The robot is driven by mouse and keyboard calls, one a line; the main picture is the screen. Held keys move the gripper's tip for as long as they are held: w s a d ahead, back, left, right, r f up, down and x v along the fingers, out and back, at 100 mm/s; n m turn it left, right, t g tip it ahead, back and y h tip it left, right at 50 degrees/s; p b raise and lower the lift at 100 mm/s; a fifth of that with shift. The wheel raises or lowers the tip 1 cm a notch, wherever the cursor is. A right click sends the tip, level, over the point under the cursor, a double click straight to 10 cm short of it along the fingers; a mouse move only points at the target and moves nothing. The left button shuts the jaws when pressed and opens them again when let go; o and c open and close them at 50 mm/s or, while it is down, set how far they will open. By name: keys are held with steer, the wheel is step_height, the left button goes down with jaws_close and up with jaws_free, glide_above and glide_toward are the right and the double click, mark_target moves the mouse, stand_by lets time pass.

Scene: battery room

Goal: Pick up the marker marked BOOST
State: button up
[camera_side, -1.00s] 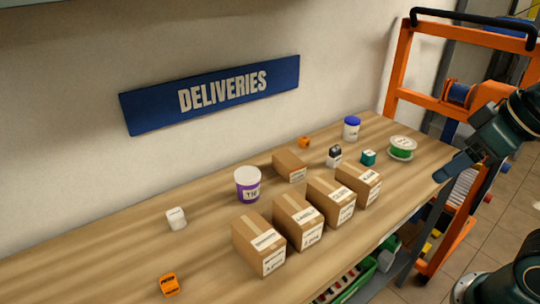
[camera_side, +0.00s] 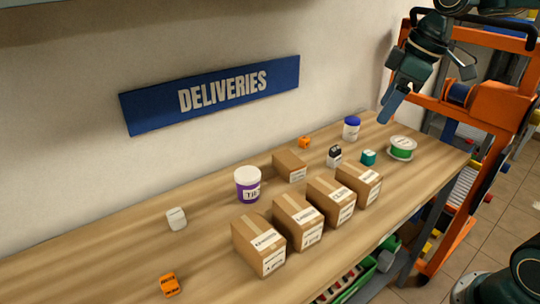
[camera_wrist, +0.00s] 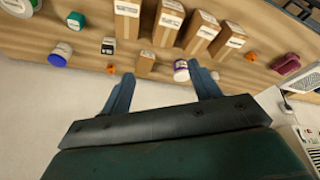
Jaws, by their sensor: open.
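No BOOST lettering can be read, so I cannot tell which small piece is that marker. Small labelled pieces on the wooden bench are an orange one (camera_side: 170,285) at the front left, a white one (camera_side: 176,218), a black-and-white one (camera_side: 334,156), a teal one (camera_side: 368,158) and another orange one (camera_side: 304,142) near the wall. My gripper (camera_side: 394,106) is open and empty, high above the bench's far right end. In the wrist view my gripper (camera_wrist: 161,70) shows two blue fingers spread apart, with the bench beyond them.
Several cardboard boxes (camera_side: 297,221) stand along the bench. A purple-and-white tub (camera_side: 248,185), a blue-lidded jar (camera_side: 351,129) and a green spool (camera_side: 402,148) stand around them. A maroon object (camera_wrist: 285,65) shows in the wrist view. The bench's left part is mostly clear.

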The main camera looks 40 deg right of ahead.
steer(key=w+d+f+n+g, duration=0.1)
steer(key=w+d+f+n, duration=0.15)
steer(key=w+d, duration=0.35)
steer(key=n+g+y, duration=0.2)
steer(key=n+y, duration=0.1)
steer(key=n, duration=0.5)
glide_above(370, 152)
steer(key=d, duration=0.3)
step_height(370, 152, down, 19)
steer(key=shift+s+a+f, duration=0.15)
steer(key=shift+a, duration=0.1)
steer(key=shift+a+f, duration=0.1)
steer(key=shift+f, duration=0.05)
steer(key=shift+x, duration=1.05)
steer(key=shift+x, duration=2.5)
